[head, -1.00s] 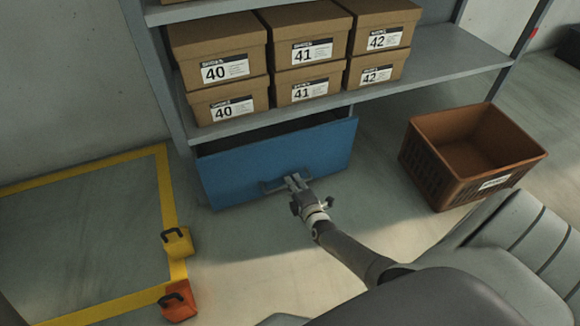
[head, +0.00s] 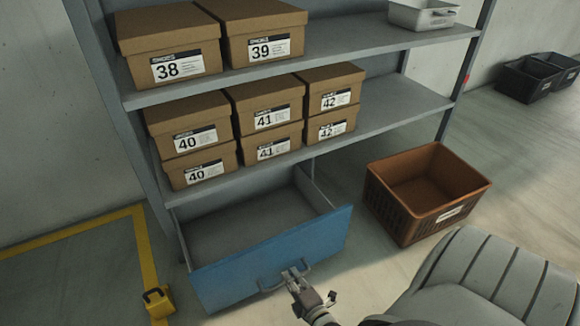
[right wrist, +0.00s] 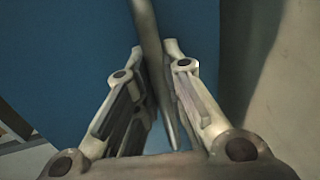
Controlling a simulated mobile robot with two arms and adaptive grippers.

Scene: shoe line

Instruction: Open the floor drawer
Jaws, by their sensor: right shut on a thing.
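The floor drawer (head: 255,255) with its blue front stands pulled well out from under the lowest shelf, and its grey inside looks empty. Its grey bar handle (head: 306,267) is on the front. My right gripper (head: 293,274) is at the handle, shut on it. In the right wrist view the handle bar (right wrist: 152,50) runs between the two fingers (right wrist: 157,60), close to the blue drawer front (right wrist: 60,60). My left gripper is not in view.
A shelf unit (head: 390,118) with labelled shoe boxes (head: 200,130) stands above the drawer. A brown crate (head: 400,215) is on the floor to the right. A yellow block (head: 158,303) sits on the yellow floor line at left. Black bins (head: 530,80) are far right.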

